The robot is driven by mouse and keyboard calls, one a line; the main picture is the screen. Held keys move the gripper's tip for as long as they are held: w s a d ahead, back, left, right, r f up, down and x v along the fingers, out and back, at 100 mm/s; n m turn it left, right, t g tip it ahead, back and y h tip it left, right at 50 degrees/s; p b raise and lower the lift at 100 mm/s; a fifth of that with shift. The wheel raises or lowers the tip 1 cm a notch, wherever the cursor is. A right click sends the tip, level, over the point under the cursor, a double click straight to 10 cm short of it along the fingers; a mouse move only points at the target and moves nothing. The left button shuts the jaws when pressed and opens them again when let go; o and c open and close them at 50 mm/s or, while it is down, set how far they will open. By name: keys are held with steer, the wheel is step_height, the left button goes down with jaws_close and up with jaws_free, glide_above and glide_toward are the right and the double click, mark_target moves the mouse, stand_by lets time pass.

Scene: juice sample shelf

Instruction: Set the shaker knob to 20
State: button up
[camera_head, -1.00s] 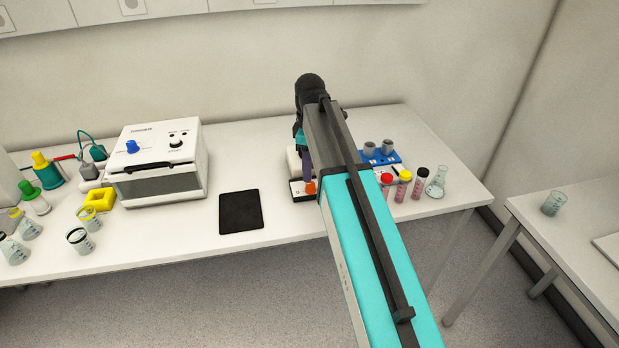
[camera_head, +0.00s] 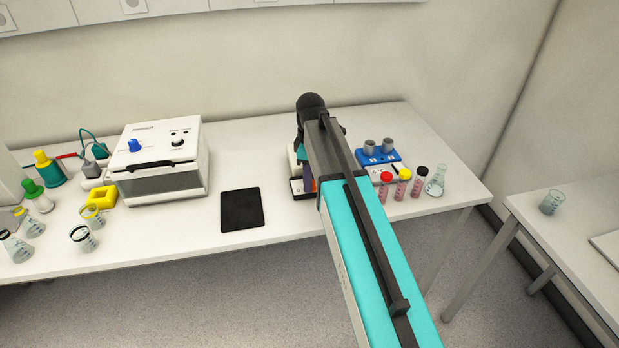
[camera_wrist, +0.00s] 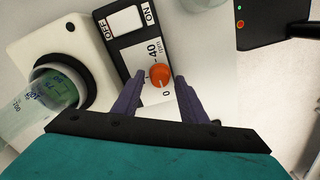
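The orange shaker knob (camera_wrist: 159,74) sits in the middle of the wrist view, on a white dial plate marked 0 and 40 rpm. A small pale mark shows on its lower side, near the 0; its exact setting is hard to read. The black control panel (camera_wrist: 113,47) of the shaker carries a white ON/OFF switch (camera_wrist: 125,20). My gripper (camera_wrist: 159,80) has its two purple fingers apart, one on each side of the knob; I cannot tell whether they touch it. In the head view my arm hides most of the shaker (camera_head: 298,188).
A black box with red and green lights (camera_wrist: 268,20) is at the upper right. In the head view, capped tubes (camera_head: 403,184) and a flask (camera_head: 435,182) stand right of my arm; a black mat (camera_head: 242,209) lies left.

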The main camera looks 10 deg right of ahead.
steer(key=c, duration=0.7)
steer(key=shift+a, duration=0.15)
jaws_close()
steer(key=shift+m, duration=0.3)
steer(key=m, duration=0.8)
steer(key=shift+w+d+m, duration=0.1)
steer(key=shift+d+m, duration=0.1)
steer(key=shift+m, duration=0.1)
steer(key=m, duration=0.4)
steer(key=shift+d+m+p, duration=0.1)
steer(key=shift+m+p, duration=0.2)
steer(key=shift+m, duration=2)
